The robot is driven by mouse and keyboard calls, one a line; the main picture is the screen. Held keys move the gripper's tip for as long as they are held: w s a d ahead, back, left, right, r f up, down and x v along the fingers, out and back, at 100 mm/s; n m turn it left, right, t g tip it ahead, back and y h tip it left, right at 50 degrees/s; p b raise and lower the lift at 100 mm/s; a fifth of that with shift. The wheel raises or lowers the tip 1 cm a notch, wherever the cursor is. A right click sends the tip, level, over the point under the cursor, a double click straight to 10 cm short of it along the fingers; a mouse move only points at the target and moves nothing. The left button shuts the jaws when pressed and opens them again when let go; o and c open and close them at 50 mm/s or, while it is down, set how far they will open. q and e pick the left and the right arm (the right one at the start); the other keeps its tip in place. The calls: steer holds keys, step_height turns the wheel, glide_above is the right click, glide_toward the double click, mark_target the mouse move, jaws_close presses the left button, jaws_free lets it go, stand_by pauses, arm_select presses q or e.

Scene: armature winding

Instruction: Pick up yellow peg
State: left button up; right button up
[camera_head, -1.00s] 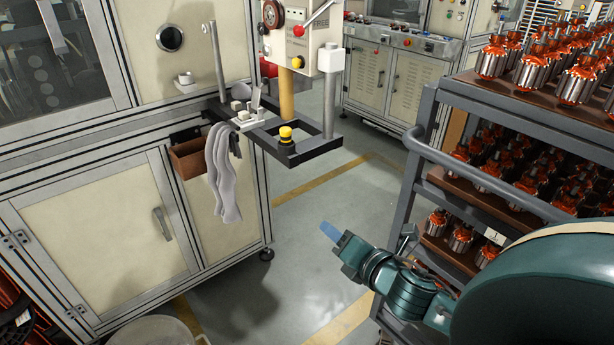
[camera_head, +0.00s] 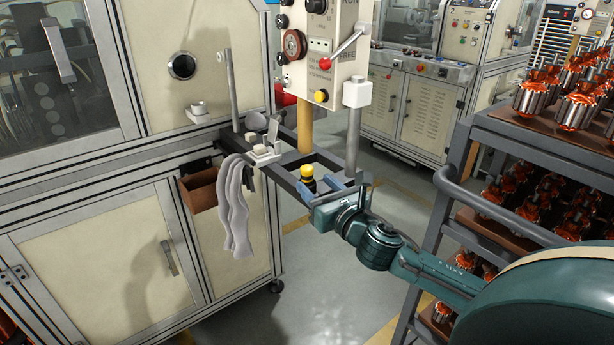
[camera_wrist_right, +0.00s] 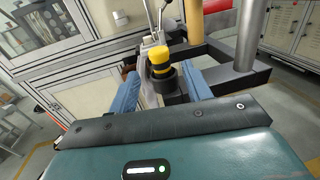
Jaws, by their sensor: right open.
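The yellow peg (camera_head: 307,171) stands upright in a black round holder (camera_head: 308,185) on the dark metal frame (camera_head: 335,160) that juts from the machine. The peg also shows in the right wrist view (camera_wrist_right: 159,58), with the holder's black ring just below its yellow top. My right gripper (camera_head: 318,190) is open at the frame, close to the peg. In the right wrist view its blue fingers (camera_wrist_right: 160,90) lie apart, one on each side and nearer the camera, with the peg beyond and between them. No grip on the peg shows. My left gripper is out of view.
A yellowish post (camera_head: 305,128) and a grey post (camera_head: 353,140) rise from the frame near the peg. Grey cloths (camera_head: 236,205) and a brown box (camera_head: 198,190) hang at the left. A rack of armatures (camera_head: 455,160) stands at the right.

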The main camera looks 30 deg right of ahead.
mark_target(310, 177)
steer(key=w, duration=0.2)
steer(key=w+p, duration=0.1)
steer(key=w, duration=0.1)
steer(key=shift+w+d+r, duration=0.1)
steer(key=shift+d+r, duration=0.05)
steer(key=shift+d, duration=0.1)
steer(key=shift+w, duration=0.6)
steer(key=shift+c, duration=0.4)
steer(key=c, duration=0.9)
